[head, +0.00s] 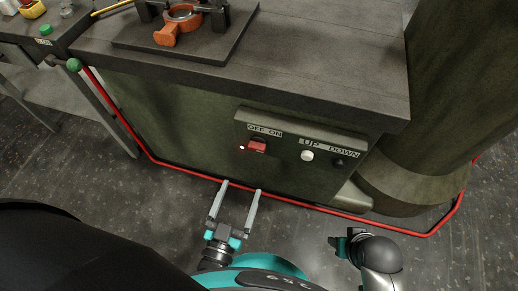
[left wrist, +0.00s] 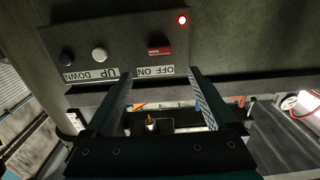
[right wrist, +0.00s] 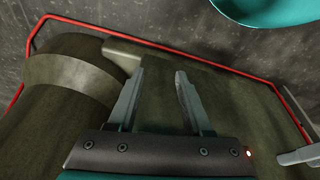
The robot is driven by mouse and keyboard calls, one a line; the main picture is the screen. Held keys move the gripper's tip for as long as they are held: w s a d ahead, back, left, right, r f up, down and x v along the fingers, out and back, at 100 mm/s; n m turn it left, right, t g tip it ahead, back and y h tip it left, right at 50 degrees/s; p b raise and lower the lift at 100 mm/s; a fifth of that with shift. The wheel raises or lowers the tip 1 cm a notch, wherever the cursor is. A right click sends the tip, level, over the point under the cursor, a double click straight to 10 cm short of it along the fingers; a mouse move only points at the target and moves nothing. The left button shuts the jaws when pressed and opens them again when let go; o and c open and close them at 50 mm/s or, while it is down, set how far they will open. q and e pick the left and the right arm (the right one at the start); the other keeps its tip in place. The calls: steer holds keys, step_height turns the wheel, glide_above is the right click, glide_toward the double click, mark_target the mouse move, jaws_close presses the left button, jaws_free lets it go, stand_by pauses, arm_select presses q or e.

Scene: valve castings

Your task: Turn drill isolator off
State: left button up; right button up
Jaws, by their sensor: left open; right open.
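The drill isolator is a red rocker-like switch (head: 258,146) under an OFF ON label on the panel (head: 290,128) on the front of the green cabinet. A small red light (head: 242,147) glows beside it. The left wrist view shows the switch (left wrist: 160,48) upside down, with the lit light (left wrist: 182,20). My left gripper (head: 242,187) is open and empty, below and in front of the switch, apart from it. My right gripper (right wrist: 159,72) is open and empty, facing the lower cabinet and column base; its fingers are hardly visible in the head view.
A white button (head: 307,155) and a black button (head: 339,163) sit right of the switch under UP and DOWN labels. A red pipe (head: 190,171) runs low around the cabinet. The worktop (head: 330,60) overhangs the panel and carries an orange casting (head: 183,17) in a fixture.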

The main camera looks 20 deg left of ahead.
mark_target(256, 151)
arm_select(q)
steer(key=w+b, duration=0.1)
steer(key=w, duration=0.4)
steer(key=w+b, duration=0.1)
steer(key=w, duration=0.5)
steer(key=shift+w+d+f+b, duration=0.1)
steer(key=shift+w+d+b, duration=0.1)
steer(key=shift+b, duration=0.15)
steer(key=shift+w, duration=0.65)
arm_select(e)
step_height(256, 151, up, 7)
steer(key=w+t, duration=0.1)
arm_select(q)
steer(key=c, duration=1.4)
arm_select(e)
steer(key=shift+f, duration=0.1)
